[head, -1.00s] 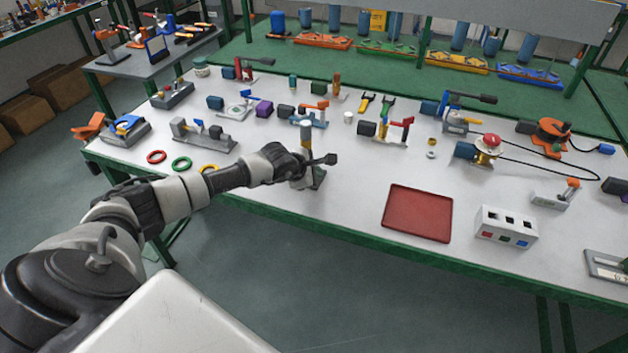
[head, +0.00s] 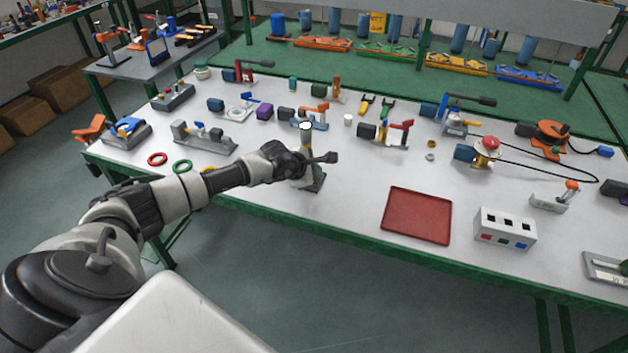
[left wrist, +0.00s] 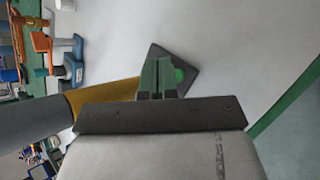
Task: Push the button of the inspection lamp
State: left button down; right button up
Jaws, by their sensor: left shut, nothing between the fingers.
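The inspection lamp (head: 306,139) stands near the front edge of the table, its round top bright white. In the left wrist view its yellow and grey post (left wrist: 98,97) runs across the left, and its dark base plate (left wrist: 186,56) lies beyond my fingers. A green button (left wrist: 180,75) sits on that plate. My left gripper (left wrist: 158,78) is shut and empty, its fingertips over the plate and right beside the button in the picture. Contact cannot be told for sure. In the head view my wrist hides much of the lamp's lower part. My right gripper is not in view.
A red tray (head: 417,216) and a white box with square holes (head: 505,228) stand to the right of the lamp. An orange and blue device (head: 312,114) is close behind it. Red (head: 157,159) and green (head: 182,166) rings lie to the left.

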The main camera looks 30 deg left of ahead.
pick_arm(q)
notch_tip(320, 180, up, 6)
jog(key=p, duration=0.3)
jog(key=shift+p, duration=0.35)
dwell(1.1)
